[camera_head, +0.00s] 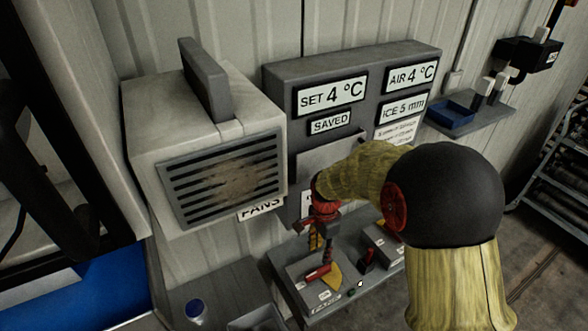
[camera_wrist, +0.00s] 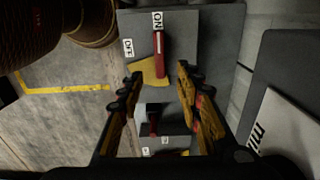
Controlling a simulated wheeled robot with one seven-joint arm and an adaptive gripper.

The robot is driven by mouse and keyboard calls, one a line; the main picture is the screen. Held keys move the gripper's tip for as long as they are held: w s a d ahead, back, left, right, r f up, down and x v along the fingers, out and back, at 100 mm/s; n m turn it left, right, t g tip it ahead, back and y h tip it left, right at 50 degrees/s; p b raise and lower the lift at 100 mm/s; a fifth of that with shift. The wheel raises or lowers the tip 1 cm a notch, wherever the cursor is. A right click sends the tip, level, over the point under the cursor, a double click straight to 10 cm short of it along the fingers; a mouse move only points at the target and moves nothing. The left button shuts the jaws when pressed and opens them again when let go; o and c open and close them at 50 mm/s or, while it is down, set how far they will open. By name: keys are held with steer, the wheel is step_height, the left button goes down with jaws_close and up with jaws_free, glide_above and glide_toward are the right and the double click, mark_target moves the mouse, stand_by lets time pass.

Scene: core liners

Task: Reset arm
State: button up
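My gripper (camera_head: 319,243) hangs from my yellow arm over a grey switch panel (camera_head: 345,292) below the wall display. In the wrist view my gripper (camera_wrist: 160,76) is open, its two yellow-and-black fingers apart with nothing between them. A red lever (camera_head: 317,272) on a yellow plate (camera_head: 333,278) lies beyond the fingertips. The red lever (camera_wrist: 160,55) points at the ON label (camera_wrist: 157,21); the OFF label (camera_wrist: 128,49) is to its left. A second, dark red lever (camera_head: 367,258) stands on the panel's right part. Contact between gripper and panel is not visible.
A grey display box (camera_head: 355,62) reads SET 4 °C, AIR 4 °C, ICE 5 mm and SAVED. A white unit with a dirty grille (camera_head: 221,178) stands left of it. A shelf with a blue tray (camera_head: 450,114) is at right. A rack (camera_head: 568,150) stands far right beside open floor.

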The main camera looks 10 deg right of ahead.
steer(key=s+r+n+t+b, duration=0.5)
steer(key=s+r+n, duration=0.9)
steer(key=s, duration=0.8)
step_height(320, 180, up, 4)
steer(key=shift+f+n+t+b, duration=0.1)
steer(key=shift+n+t+b, duration=0.2)
steer(key=shift+b, duration=0.75)
steer(key=shift+s, duration=0.1)
steer(key=shift+c, duration=1.2)
